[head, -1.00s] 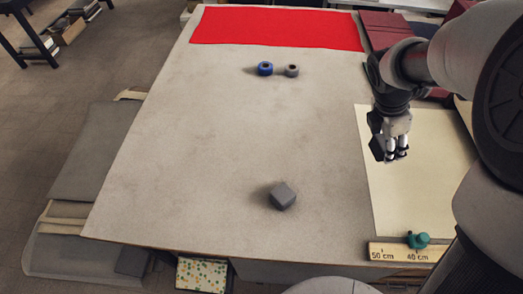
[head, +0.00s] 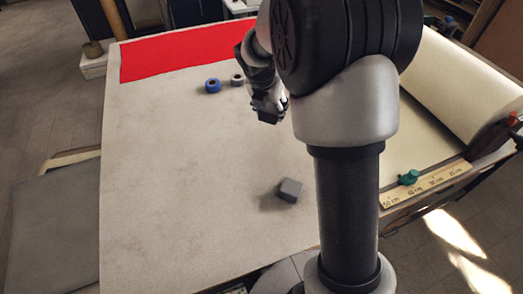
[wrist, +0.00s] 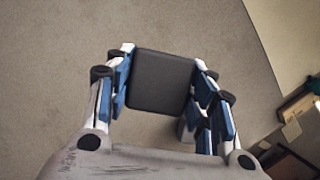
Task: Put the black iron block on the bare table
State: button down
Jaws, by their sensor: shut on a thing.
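My gripper (head: 271,112) is shut on the black iron block (wrist: 160,82), with a finger on either side of it in the wrist view. In the head view the block (head: 268,118) shows small and dark at the fingertips. It is held above the bare grey-beige table (head: 170,150). The gap beneath it is hard to judge. My arm hides part of the table to the right.
A grey block (head: 290,190) stands alone nearer the front. A cream roll (head: 460,85) and a ruler (head: 430,184) are at right. The table's left-middle is clear.

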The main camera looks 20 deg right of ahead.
notch_tip(320, 180, down, 18)
jog(key=b, duration=0.7)
jog(key=shift+r, duration=0.3)
jog(key=c, duration=0.7)
grip_release()
jog(key=shift+f, duration=0.2)
